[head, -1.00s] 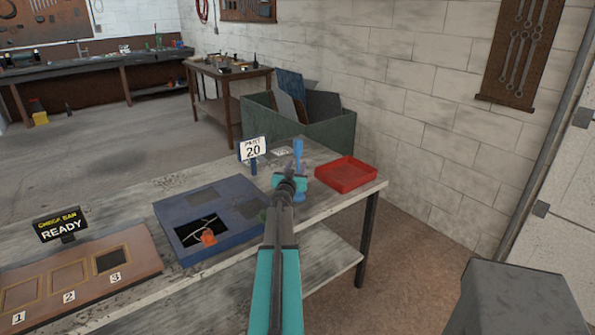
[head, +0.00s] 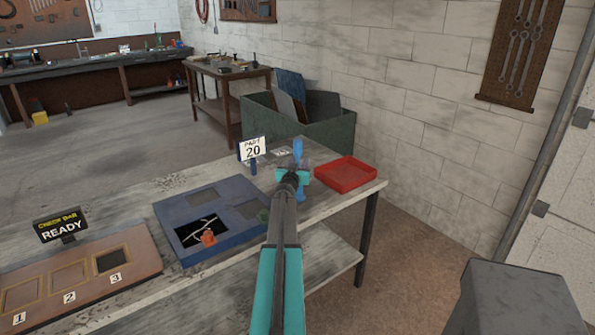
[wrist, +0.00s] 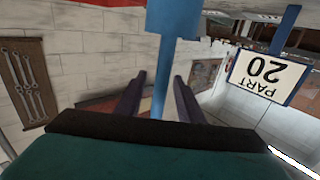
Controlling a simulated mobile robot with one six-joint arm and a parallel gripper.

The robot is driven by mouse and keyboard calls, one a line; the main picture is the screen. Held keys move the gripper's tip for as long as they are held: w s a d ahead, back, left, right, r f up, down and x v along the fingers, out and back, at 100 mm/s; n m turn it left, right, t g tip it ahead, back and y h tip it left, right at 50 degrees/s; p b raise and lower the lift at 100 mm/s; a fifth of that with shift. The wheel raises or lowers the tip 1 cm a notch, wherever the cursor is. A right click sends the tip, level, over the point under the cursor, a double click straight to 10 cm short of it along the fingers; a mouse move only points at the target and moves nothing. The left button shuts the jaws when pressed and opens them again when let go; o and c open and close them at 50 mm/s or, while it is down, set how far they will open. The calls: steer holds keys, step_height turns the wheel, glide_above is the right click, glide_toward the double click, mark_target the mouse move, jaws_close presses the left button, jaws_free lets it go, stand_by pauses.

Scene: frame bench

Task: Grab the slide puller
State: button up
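The slide puller looks to be the upright blue tool (head: 298,148) standing on the bench left of the red tray. Its lower part is partly hidden behind my gripper (head: 293,177) in the head view. In the wrist view, which is upside down, a blue post with a wider block (wrist: 174,18) reaches down between the two dark fingers of my gripper (wrist: 158,95). The fingers are apart, with a gap on each side of the narrow stem. I cannot tell whether either finger touches it.
The red tray (head: 345,187) is close on the right. The "PART 20" sign (head: 252,150) stands to the left; the wrist view also shows it (wrist: 266,75). A blue panel (head: 222,245) with an orange knob (head: 208,238) and a brown numbered board (head: 135,280) lie farther left.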

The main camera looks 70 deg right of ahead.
steer(key=shift+d, duration=0.35)
steer(key=shift+w, duration=0.1)
jaws_close()
steer(key=shift+r, duration=0.1)
stand_by(1.4)
